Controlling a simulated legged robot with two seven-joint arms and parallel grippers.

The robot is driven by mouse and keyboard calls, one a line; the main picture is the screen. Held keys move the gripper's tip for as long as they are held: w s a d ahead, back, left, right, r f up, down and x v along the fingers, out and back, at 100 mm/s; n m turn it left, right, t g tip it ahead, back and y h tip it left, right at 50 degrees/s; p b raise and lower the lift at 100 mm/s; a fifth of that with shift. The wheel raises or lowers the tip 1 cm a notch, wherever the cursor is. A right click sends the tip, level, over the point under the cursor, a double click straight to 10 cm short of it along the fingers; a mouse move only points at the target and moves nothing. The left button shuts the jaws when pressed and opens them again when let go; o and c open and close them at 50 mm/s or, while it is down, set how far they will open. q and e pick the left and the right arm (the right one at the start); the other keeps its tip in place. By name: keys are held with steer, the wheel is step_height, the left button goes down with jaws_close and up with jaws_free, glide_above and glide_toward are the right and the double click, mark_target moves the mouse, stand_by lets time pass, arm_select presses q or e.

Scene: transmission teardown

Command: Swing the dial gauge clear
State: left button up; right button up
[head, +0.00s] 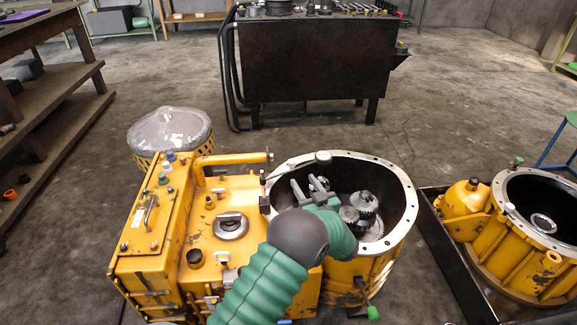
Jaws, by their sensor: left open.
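The dial gauge (323,157) appears as a small grey disc over the far left rim of the open round housing (398,185). A thin rod seems to run from it to a slim post (263,180) on a dark block (265,205) at the housing's left edge. My left gripper (306,184) is open, with its two grey fingers just below and in front of the disc in the picture. It looks apart from the gauge, though depth is hard to judge. My green-sleeved arm hides part of the housing's near side. My right gripper does not show.
Gears (363,204) sit inside the housing, right of my gripper. A yellow handle bar (235,159) lies just left of the post. A second yellow housing (520,250) stands in a dark tray at right. A dark bench (315,65) stands beyond open floor.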

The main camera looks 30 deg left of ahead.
arm_select(q)
steer(key=b+x, duration=0.5)
steer(key=x, duration=0.9)
steer(key=shift+w+f, duration=0.1)
steer(key=shift+f, duration=0.05)
jaws_close()
stand_by(0.6)
